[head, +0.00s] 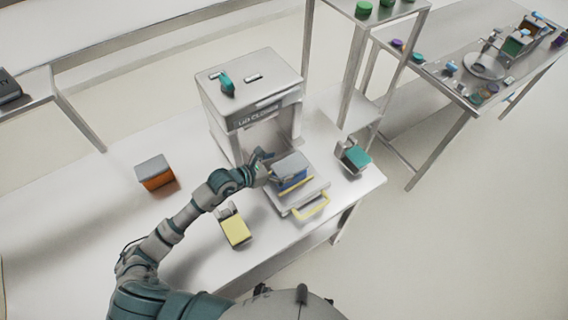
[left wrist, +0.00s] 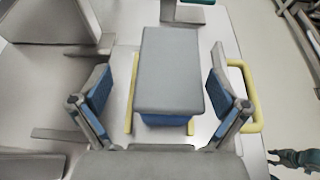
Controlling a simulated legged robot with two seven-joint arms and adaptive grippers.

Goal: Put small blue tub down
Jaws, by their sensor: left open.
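The small blue tub (head: 291,183) with a grey lid sits on a grey tray-like platform (head: 287,205) that has yellow rails and a yellow handle, in front of the white machine on the table. In the left wrist view the tub (left wrist: 168,75) lies between the two fingers, its blue side showing below the lid. My left gripper (head: 268,172) is at the tub's left side. In the left wrist view my left gripper (left wrist: 162,100) is open, with visible gaps between the blue finger pads and the tub. My right gripper does not show.
The white machine (head: 225,105) stands behind the platform. An orange box (head: 156,178) with a grey lid is at left, a yellow-topped item (head: 236,231) nearer me, and a teal-topped item (head: 357,158) at right. The table's front left is mostly clear.

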